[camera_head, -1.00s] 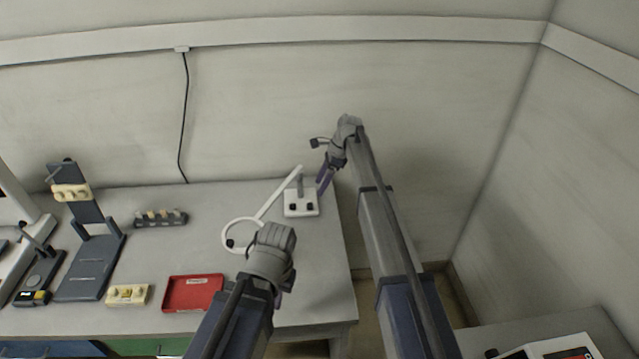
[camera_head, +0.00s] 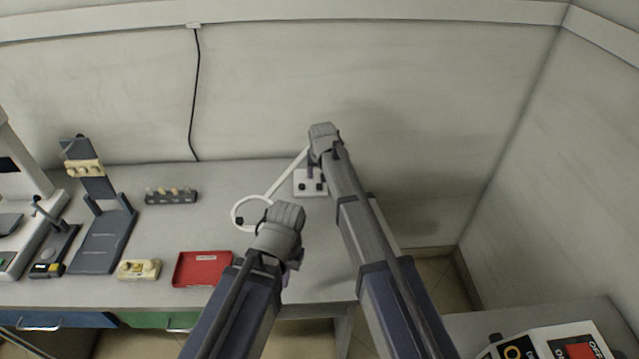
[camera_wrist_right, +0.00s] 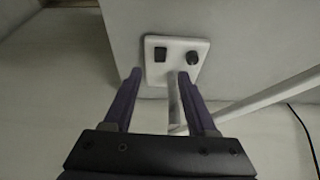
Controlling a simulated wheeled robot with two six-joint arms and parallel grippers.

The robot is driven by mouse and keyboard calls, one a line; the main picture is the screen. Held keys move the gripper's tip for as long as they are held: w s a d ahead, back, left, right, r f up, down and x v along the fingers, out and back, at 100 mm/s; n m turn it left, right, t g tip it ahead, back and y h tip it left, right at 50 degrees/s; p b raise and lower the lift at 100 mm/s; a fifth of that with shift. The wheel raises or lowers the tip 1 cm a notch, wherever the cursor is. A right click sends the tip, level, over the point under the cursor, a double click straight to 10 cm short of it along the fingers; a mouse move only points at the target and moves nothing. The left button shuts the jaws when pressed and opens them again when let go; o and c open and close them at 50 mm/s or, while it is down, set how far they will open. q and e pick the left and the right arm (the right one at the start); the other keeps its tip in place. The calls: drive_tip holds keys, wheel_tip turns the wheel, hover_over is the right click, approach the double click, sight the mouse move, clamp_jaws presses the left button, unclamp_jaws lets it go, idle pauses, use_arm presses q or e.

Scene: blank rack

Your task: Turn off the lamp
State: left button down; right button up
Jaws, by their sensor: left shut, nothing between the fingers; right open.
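The lamp is white, with a ring head (camera_head: 236,222), a slanted arm and a square base (camera_head: 312,190) at the right end of the table. In the right wrist view the base (camera_wrist_right: 178,44) shows a black rocker switch (camera_wrist_right: 160,54) on the left and a round black knob (camera_wrist_right: 192,58) on the right. My right gripper (camera_wrist_right: 160,80) is open above the base, and the lamp's post appears between its fingers; contact cannot be told. In the head view my right wrist covers part of the lamp. My left gripper (camera_head: 292,265) is shut and empty, mostly hidden under its wrist near the ring.
A red tray (camera_head: 203,269), a beige block (camera_head: 139,270), a dark rack (camera_head: 171,196) and a dark stand (camera_head: 103,240) are left of the lamp. A wall is behind the table. A panel with a red part (camera_head: 580,350) is at the lower right.

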sight(319, 186)
use_arm(q)
wheel_tip(319, 186, down, 7)
drive_tip(key=b, duration=0.7)
drive_tip(key=shift+f, duration=0.15)
use_arm(e)
drive_tip(key=x, duration=0.8)
drive_tip(key=shift+r, duration=0.1)
clamp_jaws()
